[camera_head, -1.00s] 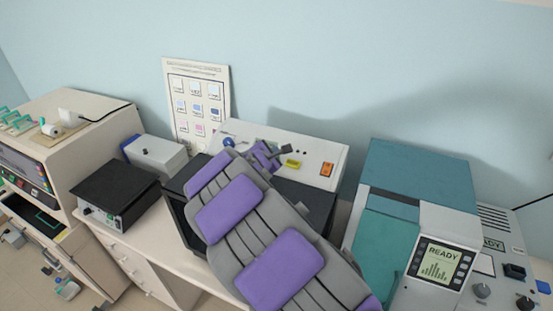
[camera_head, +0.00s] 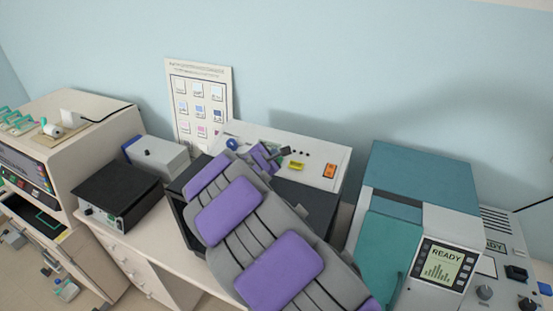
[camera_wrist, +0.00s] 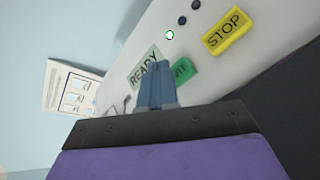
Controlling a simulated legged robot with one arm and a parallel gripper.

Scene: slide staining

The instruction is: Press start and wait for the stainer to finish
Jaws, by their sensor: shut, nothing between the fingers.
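The stainer's pale sloped panel (camera_head: 315,156) stands behind my arm. Its yellow STOP button (camera_head: 296,165) shows there and, with its lettering, in the wrist view (camera_wrist: 227,31). The green start button (camera_wrist: 183,70) is in the wrist view, its left part hidden behind my fingers. A display reading READY (camera_wrist: 145,67) is beside it, also partly covered. My gripper (camera_wrist: 156,72) is shut and empty, with its blue fingers over the panel in front of the green button. I cannot tell if they touch it. In the head view my gripper (camera_head: 264,157) is at the panel, hiding the green button.
An orange switch (camera_head: 329,170) is at the panel's right end. A teal and grey machine (camera_head: 420,180), also showing READY, stands to the right. A black-topped box (camera_head: 116,191) and a grey box (camera_head: 157,157) are to the left. A chart (camera_head: 200,96) leans on the wall.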

